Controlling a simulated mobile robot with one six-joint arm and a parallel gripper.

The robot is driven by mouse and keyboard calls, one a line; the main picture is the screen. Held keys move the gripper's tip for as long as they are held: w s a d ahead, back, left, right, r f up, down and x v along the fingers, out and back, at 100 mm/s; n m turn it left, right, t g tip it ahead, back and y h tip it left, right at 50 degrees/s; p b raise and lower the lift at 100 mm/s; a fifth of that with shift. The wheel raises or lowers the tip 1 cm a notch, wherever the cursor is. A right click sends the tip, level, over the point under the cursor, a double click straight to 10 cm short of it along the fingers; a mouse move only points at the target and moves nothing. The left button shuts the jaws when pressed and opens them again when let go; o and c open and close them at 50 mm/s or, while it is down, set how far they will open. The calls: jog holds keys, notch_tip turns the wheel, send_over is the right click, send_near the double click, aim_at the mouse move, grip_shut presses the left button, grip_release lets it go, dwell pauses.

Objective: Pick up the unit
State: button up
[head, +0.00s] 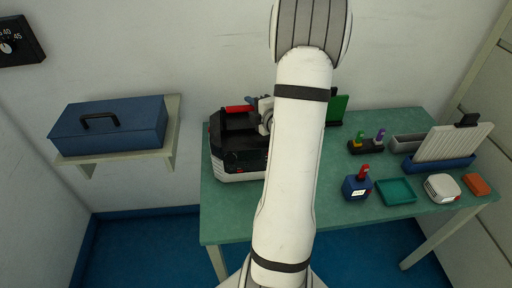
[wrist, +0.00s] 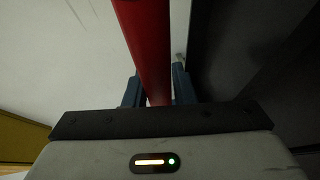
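No item is marked as the unit, so I cannot tell which one it is. A small blue box with a red top (head: 357,188) stands on the green table, right of my arm. A rounded white block with a red spot (head: 441,188) lies near the right end. A black and white machine (head: 232,160) with a red bar (head: 239,109) on top stands at the left. My gripper (head: 252,101) is at this machine's top, partly hidden by my arm. In the wrist view my blue fingers (wrist: 157,90) stand apart on either side of a red bar (wrist: 146,45), with a slim gap at left.
The table (head: 330,225) also bears a teal tray (head: 396,203), an orange block (head: 476,184), a blue rack (head: 438,164) with a white panel, a grey bin (head: 407,143) and a green board (head: 337,108). A blue toolbox (head: 120,128) sits on a wall shelf at left.

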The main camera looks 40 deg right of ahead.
grip_shut()
jog(key=shift+f, duration=0.1)
dwell(0.8)
jog(key=shift+r, duration=0.3)
